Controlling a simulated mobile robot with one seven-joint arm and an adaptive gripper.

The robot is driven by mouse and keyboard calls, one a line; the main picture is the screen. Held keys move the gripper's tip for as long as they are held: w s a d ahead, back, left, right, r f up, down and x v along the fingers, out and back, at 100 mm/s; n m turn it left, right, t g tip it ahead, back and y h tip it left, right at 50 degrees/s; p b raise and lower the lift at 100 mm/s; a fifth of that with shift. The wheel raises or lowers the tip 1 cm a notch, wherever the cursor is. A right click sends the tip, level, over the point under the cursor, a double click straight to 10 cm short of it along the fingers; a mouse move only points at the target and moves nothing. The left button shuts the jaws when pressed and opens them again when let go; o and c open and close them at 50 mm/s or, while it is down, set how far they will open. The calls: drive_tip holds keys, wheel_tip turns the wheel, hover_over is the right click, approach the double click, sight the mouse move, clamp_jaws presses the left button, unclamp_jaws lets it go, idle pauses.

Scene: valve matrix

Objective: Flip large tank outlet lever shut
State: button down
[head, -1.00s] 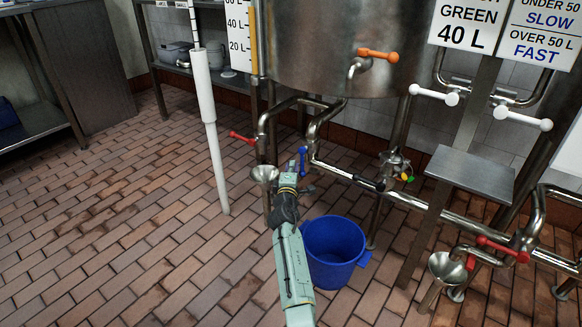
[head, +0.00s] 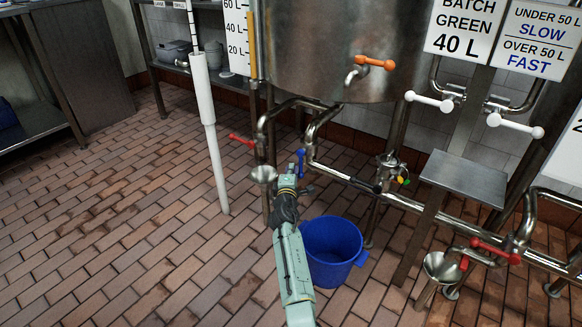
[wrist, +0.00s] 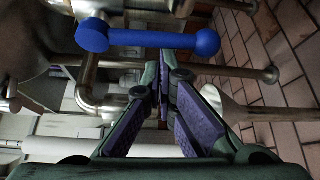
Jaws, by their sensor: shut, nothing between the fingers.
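A blue lever (head: 301,163) sits on the steel pipework under the large steel tank (head: 330,60). In the wrist view the blue lever (wrist: 150,41) lies across the upper picture, with a round knob at its right end. My gripper (head: 294,175) is just beside it in the head view. In the wrist view my gripper (wrist: 165,66) is shut and empty, its tips close below the lever's bar. Whether they touch it I cannot tell. An orange lever (head: 375,62) sits on the tank's front and a red lever (head: 241,140) to the left.
A blue bucket (head: 332,250) stands on the floor right of my arm. A funnel (head: 263,174) is just left of my gripper. A white vertical pipe (head: 209,120) stands further left. White levers (head: 428,101) and a steel shelf (head: 465,178) are at right. The left floor is clear.

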sight(301, 170)
drive_tip(key=shift+s+d+r+n+p, duration=0.15)
drive_tip(key=shift+n+p, duration=0.15)
drive_tip(key=shift+p, duration=0.75)
drive_tip(key=d+n+g+p, duration=0.1)
drive_tip(key=p, duration=0.4)
drive_tip(key=s+d+r+n+g+h+p, duration=0.1)
drive_tip(key=n+p, duration=0.1)
drive_tip(key=p, duration=0.4)
drive_tip(key=s+d+n+g+p, duration=0.1)
drive_tip(key=n+g+p, duration=0.1)
drive_tip(key=p, duration=0.4)
drive_tip(key=shift+r, duration=0.15)
drive_tip(key=shift+s+d+r+n+g+h+p, duration=0.35)
drive_tip(key=shift+n+g+h+p, duration=0.35)
drive_tip(key=shift+p, duration=0.45)
drive_tip(key=shift+s+d+r+n+g+h+p, duration=0.2)
drive_tip(key=shift+d+r+n+g+h+p, duration=0.25)
drive_tip(key=shift+n+h+p, duration=0.5)
drive_tip(key=shift+s+d+r+n+g+h+p, duration=0.35)
drive_tip(key=shift+n+g+h+p, duration=0.25)
drive_tip(key=shift+n+p, duration=0.55)
